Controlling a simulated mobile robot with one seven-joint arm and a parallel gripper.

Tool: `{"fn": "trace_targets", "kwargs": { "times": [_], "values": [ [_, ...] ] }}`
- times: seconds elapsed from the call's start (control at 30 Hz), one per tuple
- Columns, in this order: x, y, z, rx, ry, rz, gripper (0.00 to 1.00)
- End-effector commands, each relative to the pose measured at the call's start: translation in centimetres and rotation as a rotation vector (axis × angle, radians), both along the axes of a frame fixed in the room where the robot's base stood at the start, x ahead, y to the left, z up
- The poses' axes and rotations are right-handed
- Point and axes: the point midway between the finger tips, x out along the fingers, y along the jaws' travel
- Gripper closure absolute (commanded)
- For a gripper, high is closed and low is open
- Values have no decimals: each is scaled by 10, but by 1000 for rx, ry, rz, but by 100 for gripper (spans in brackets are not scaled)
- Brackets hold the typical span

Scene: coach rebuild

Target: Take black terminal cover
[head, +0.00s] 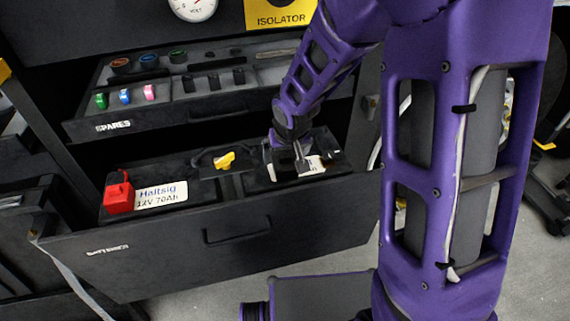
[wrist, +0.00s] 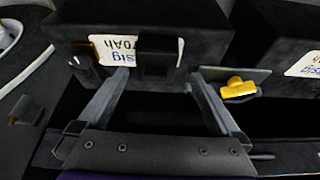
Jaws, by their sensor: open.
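My gripper (head: 303,158) reaches down over the right battery in the open drawer. In the wrist view my gripper (wrist: 158,77) is open, its two fingers apart. A small black block (wrist: 158,58), which looks like the black terminal cover, shows between the fingertips. It sits at the edge of the battery (wrist: 210,35), over part of the white label, and no finger visibly touches it. Another dark piece (wrist: 85,65) with a brass-coloured part beside it shows near the left finger. In the head view my gripper hides much of this area, and I cannot clearly make out the cover there.
The drawer (head: 215,235) also holds a left battery with a label (head: 162,194) and a red cover (head: 119,193). A yellow key-like part (head: 225,161) is between the batteries; it also shows by the right finger (wrist: 240,88). An open spares drawer (head: 160,117) is above.

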Motion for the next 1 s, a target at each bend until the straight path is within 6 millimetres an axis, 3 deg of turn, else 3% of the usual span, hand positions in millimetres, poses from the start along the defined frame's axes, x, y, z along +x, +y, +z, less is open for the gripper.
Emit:
{"fn": "trace_targets", "kwargs": {
  "times": [0.3,0.63,1.0],
  "values": [
    [22,-2,-39,-1,3,1,0],
    [26,-2,-44,-1,1,-1,0],
    [25,-2,-44,-1,1,-1,65]
  ]
}}
